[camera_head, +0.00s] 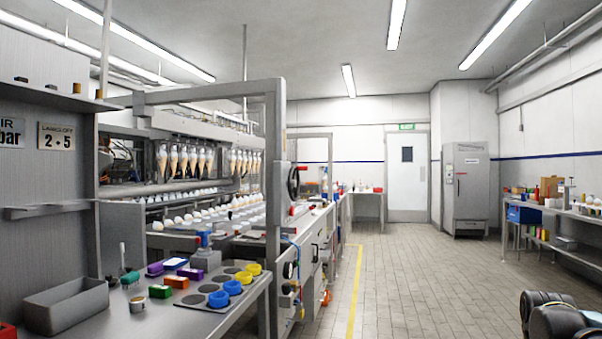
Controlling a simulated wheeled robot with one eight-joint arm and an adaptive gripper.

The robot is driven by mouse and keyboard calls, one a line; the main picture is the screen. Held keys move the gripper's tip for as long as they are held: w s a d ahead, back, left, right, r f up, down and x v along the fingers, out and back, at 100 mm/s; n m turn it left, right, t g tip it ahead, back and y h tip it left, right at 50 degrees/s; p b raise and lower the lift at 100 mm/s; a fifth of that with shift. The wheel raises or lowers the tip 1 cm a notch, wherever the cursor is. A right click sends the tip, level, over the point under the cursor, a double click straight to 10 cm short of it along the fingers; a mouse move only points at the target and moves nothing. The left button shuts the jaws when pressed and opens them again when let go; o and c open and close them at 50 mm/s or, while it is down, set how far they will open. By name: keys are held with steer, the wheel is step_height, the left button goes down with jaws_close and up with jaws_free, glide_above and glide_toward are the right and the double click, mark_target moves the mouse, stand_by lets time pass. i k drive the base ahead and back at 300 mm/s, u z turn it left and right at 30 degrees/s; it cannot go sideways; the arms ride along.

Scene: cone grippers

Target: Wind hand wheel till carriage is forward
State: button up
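The hand wheel (293,182) is dark and round, with a small red part at its upper right. It is mounted on the grey upright post at the near right end of the machine. What I take for the carriage (205,162) is the bar with a row of hanging cone-shaped grippers inside the machine frame. Its travel position is hard to judge from this angle. Dark rounded parts of my own arm (556,316) show at the bottom right, far from the wheel. My gripper's fingers cannot be seen.
A bench at the front left holds a grey bin (66,306), coloured blocks and blue and yellow rings. The tiled floor (425,285) right of the yellow line (355,292) is clear. A shelf table (570,208) stands along the right wall, a grey cabinet (465,187) at the back.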

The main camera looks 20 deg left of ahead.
mark_target(291, 183)
steer(key=u, duration=0.5)
steer(key=i, duration=1)
